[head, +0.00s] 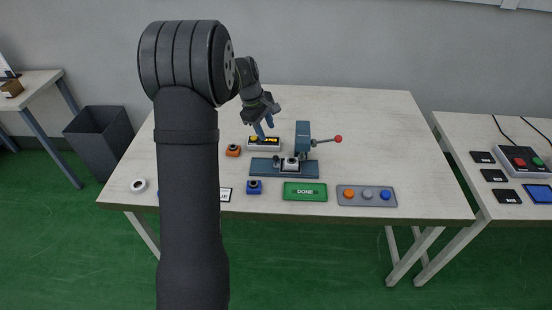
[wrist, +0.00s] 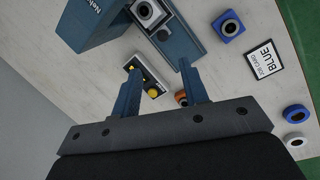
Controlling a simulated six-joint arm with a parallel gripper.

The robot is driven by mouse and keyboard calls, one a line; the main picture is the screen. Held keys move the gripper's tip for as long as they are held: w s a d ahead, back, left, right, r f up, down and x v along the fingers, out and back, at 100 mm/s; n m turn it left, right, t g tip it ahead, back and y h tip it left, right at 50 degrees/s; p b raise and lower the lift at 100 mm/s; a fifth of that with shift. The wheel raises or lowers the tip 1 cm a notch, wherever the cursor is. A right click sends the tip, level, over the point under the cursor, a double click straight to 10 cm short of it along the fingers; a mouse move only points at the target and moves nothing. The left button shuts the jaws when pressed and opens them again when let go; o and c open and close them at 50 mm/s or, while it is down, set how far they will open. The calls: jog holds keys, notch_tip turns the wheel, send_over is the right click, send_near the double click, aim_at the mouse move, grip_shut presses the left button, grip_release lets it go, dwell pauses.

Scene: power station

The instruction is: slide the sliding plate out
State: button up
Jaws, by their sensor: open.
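A blue-grey press (head: 302,138) with a red-knobbed lever (head: 337,139) stands mid-table. Along its foot lies a long blue-grey rail base (head: 262,168); a light block with a dark round top (head: 291,163) sits on it under the press head. I cannot tell the sliding plate apart from this base. In the wrist view the press (wrist: 92,30) is at upper left and the base (wrist: 190,45) runs diagonally, with the round-topped block (wrist: 148,12) on it. My gripper (head: 266,131) is open and empty, above the yellow-buttoned box behind the base; its fingers (wrist: 158,76) point towards the base.
The yellow-buttoned box (head: 263,146) is behind the base, with an orange block (head: 233,150) to its left. In front are a blue block (head: 254,186), a green DONE plate (head: 305,192) and a grey tray (head: 366,203) of buttons. A "BLUE" card (wrist: 265,63) lies nearby.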

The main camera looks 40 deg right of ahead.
aim_at(276, 159)
jog(key=d+f+n, duration=0.1)
jog(key=f, duration=0.4)
jog(key=s+d+f+n+h, duration=0.1)
jog(key=f, duration=0.4)
jog(key=d+f+g, duration=0.1)
jog(key=f, duration=0.4)
jog(key=shift+s+n+h, duration=0.3)
jog(key=shift+s+n, duration=0.05)
jog(key=shift+n, duration=0.05)
jog(key=shift+c, duration=0.4)
grip_shut()
